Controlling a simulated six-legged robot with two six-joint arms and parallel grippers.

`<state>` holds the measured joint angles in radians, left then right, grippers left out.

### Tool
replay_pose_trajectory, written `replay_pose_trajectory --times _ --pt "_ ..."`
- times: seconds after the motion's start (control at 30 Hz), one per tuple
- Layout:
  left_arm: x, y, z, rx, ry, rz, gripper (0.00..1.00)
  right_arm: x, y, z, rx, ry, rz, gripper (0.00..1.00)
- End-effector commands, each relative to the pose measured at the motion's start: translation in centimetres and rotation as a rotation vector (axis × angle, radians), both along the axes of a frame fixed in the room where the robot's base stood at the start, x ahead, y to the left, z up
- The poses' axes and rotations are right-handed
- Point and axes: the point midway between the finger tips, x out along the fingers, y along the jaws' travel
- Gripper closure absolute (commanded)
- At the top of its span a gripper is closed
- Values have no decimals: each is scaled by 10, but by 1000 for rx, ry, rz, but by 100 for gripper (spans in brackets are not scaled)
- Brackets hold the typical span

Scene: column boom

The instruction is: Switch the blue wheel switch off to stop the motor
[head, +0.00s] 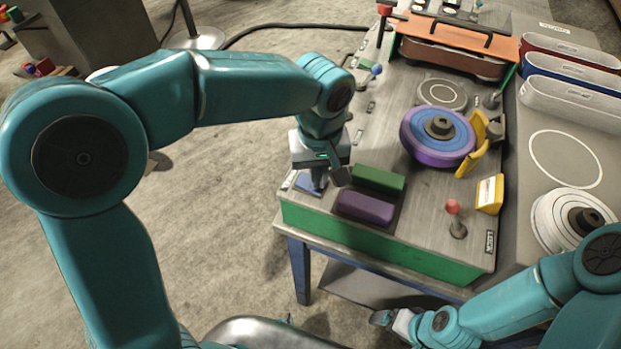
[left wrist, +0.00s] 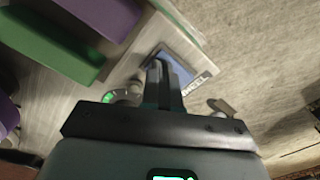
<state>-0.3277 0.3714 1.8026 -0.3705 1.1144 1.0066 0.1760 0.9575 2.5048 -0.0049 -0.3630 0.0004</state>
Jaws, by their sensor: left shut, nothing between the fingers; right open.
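The blue wheel switch (left wrist: 178,68) is a blue plate beside a label reading WHEEL, in the left wrist view. In the head view its blue edge (head: 304,181) shows at the bench's front left corner, mostly under my left gripper (head: 318,186). The left gripper is shut and empty, pointing down over the switch. Its fingers (left wrist: 160,72) hide part of the plate, so I cannot tell the switch's position or whether they touch. A blue and purple wheel (head: 437,135) lies on the bench. My right gripper (head: 392,320) is low in front of the bench, open.
A green block (head: 379,179) and a purple block (head: 365,207) lie right of the left gripper. A red-knobbed lever (head: 453,208) and a blue-knobbed lever (head: 376,71) stand on the bench. Yellow pieces (head: 477,145) sit beside the wheel.

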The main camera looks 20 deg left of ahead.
Motion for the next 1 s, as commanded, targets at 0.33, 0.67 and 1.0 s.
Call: replay_pose_trajectory --times 0.33,0.67,1.0 --pt "0 0 34 -1 -2 0 100 0 0 28 0 0 0 8" --pt "0 0 63 -1 0 0 100 0 0 52 0 0 0 8" --pt "0 0 68 0 -1 0 100 0 0 55 0 0 0 8"
